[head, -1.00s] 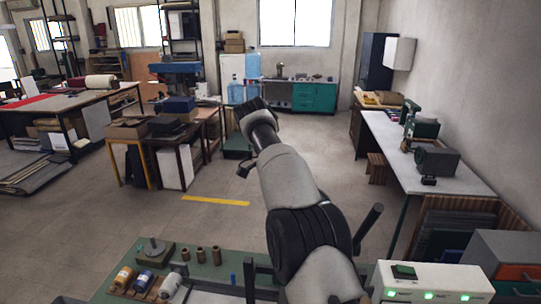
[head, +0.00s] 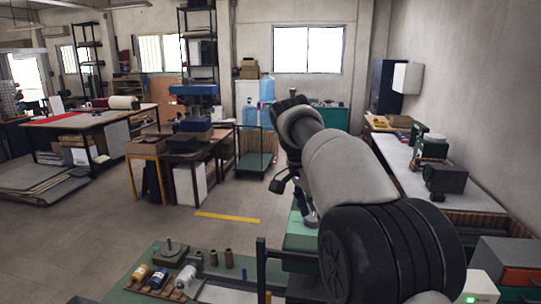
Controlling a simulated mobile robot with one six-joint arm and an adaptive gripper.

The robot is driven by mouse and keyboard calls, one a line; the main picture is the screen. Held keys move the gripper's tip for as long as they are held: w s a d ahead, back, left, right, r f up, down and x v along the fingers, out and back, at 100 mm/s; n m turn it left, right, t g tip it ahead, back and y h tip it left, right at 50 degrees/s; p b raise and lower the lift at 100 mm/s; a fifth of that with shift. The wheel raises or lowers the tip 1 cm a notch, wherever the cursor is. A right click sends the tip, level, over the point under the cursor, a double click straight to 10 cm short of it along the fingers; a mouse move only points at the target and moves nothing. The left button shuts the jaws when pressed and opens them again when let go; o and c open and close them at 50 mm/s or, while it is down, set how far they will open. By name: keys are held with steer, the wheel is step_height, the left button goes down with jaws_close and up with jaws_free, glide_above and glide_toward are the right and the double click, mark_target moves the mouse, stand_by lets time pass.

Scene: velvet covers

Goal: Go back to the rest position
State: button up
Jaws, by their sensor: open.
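My arm reaches up from the lower right and bends at a grey and black joint near the middle of the head view. My gripper (head: 283,182) shows as a small dark shape below that joint, mostly hidden behind the arm's links. It hangs over the floor beyond the green worktop and touches nothing that I can see. No held object shows. Its finger gap is too small to make out clearly.
A green worktop (head: 232,273) with several spools and a small round-based tool is in front. A green cart (head: 255,163) and dark side tables (head: 188,157) stand beyond. A long bench (head: 395,155) runs along the right wall. Open floor with a yellow strip (head: 227,217) lies left of my arm.

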steer(key=s+d+f+n+t+y+b, duration=0.1)
steer(key=s+d+f+n+b, duration=0.2)
steer(key=s, duration=0.5)
steer(key=s+f+n+t+y+b, duration=0.1)
steer(key=s+f+n+b, duration=0.4)
steer(key=s, duration=0.4)
steer(key=s+f+n+t+y+b, duration=0.1)
steer(key=s+f+n+b, duration=0.4)
steer(key=s+f, duration=1.2)
steer(key=b, duration=0.3)
steer(key=shift+s+t, duration=0.25)
steer(key=shift+t, duration=0.05)
steer(key=shift+f, duration=0.1)
